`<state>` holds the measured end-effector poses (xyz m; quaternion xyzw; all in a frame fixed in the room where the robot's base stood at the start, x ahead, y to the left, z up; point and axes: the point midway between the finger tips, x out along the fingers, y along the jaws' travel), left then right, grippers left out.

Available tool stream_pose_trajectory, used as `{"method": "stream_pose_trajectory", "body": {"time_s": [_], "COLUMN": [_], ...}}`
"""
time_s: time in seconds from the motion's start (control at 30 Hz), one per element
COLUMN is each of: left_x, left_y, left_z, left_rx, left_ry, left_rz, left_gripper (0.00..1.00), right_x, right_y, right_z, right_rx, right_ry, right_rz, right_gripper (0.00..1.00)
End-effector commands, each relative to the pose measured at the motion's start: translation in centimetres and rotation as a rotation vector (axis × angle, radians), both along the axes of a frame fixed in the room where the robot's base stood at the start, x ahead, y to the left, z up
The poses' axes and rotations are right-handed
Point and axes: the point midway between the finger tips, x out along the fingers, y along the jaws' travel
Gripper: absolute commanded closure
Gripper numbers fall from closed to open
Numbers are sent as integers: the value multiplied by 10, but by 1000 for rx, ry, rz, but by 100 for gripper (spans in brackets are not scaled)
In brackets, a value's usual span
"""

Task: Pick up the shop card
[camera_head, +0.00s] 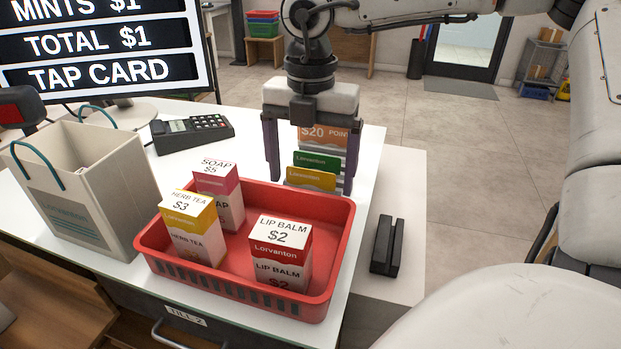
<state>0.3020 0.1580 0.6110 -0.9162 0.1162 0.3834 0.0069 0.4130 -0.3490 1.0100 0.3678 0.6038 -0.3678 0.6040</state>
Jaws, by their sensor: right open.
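Several upright cards stand one behind another at the back of the counter, beyond the red basket. An orange card reading "$20 POIN…" (325,136) is rearmost, a green card marked Lorvanton (318,161) is in front of it, and a yellow card marked Lorvanton (311,179) is foremost. I cannot tell which one is the shop card. My right gripper (311,186) points down over them, open, with one finger on each side of the cards. Their lower parts are hidden by the basket. My left gripper is not in view.
The red basket (317,308) holds soap, herb tea and lip balm boxes. A paper bag (101,178), card terminal (191,132) and price screen (102,44) stand to the left. A black slotted holder (387,246) sits on the lower ledge at right.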

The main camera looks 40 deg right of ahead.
Motion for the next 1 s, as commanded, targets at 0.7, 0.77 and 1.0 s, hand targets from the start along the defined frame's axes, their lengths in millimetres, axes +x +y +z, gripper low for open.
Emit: {"method": "stream_pose_trajectory", "body": {"time_s": [0.7, 0.77, 1.0], "left_x": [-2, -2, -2], "left_y": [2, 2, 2], "left_z": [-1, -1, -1], "left_rx": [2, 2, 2], "left_ry": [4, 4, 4], "left_rz": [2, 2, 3], "left_gripper": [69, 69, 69], "right_x": [0, 0, 1], "right_y": [0, 0, 0], "right_z": [1, 1, 19], "right_rx": [0, 0, -1], "right_ry": [0, -1, -5], "right_rz": [0, 0, -1], "right_gripper": [56, 56, 56]}}
